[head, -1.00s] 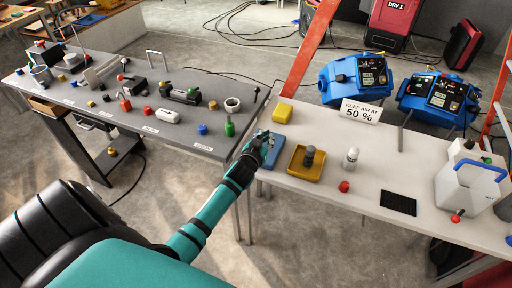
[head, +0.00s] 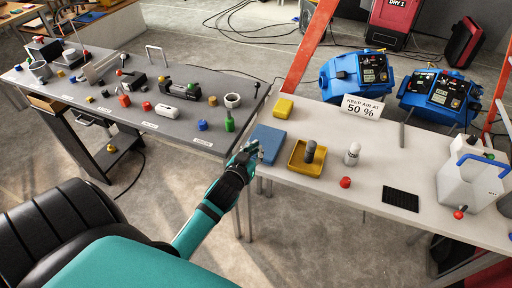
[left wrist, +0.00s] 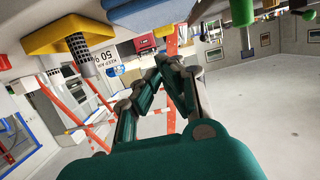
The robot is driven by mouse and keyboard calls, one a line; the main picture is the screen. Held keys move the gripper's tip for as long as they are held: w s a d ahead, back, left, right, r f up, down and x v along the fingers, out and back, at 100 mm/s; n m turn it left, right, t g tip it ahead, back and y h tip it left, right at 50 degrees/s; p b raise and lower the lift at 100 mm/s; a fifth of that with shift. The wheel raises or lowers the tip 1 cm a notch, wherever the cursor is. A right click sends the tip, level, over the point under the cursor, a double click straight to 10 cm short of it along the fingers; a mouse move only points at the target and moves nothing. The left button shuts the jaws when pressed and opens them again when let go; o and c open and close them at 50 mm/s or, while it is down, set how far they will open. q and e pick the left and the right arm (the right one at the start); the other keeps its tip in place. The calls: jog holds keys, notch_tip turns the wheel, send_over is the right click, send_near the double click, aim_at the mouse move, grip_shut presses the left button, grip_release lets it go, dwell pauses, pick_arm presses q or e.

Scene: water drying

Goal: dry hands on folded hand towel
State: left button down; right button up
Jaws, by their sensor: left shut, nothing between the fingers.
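The folded hand towel (head: 270,141) is a flat blue pad at the left end of the white table. It also shows at the top of the left wrist view (left wrist: 150,13), where the picture is turned over. My left gripper (head: 254,150) is shut and empty, beside the towel's left edge. In the left wrist view its fingertips (left wrist: 168,62) meet, with a gap between them and the towel. My right gripper is in neither view.
A yellow tray (head: 292,164) with a grey cylinder stands right of the towel, and a yellow sponge-like block (head: 284,107) behind it. The grey table (head: 200,149) ends left of my gripper. A white bottle (head: 352,154) and red cap (head: 345,182) stand farther right.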

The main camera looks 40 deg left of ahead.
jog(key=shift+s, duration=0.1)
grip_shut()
pick_arm(q)
jog(key=s+d+f+m+g+h, duration=0.2)
jog(key=s+d+f+g, duration=0.35)
jog(key=s, duration=0.55)
jog(key=s+d+f+m+g+h, duration=0.1)
jog(key=s+d+f+m+g, duration=0.1)
jog(key=s+d+f+g, duration=0.6)
jog(key=s+f, duration=0.5)
jog(key=f, duration=0.7)
jog(key=s+f, duration=0.6)
jog(key=f, duration=0.5)
jog(key=s+a+f+m, duration=0.1)
jog(key=s+a+f, duration=0.2)
jog(key=s+f, duration=0.7)
jog(key=s, duration=0.3)
jog(key=shift+f, duration=0.35)
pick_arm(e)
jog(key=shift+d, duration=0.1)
pick_arm(q)
jog(key=shift+w, duration=0.1)
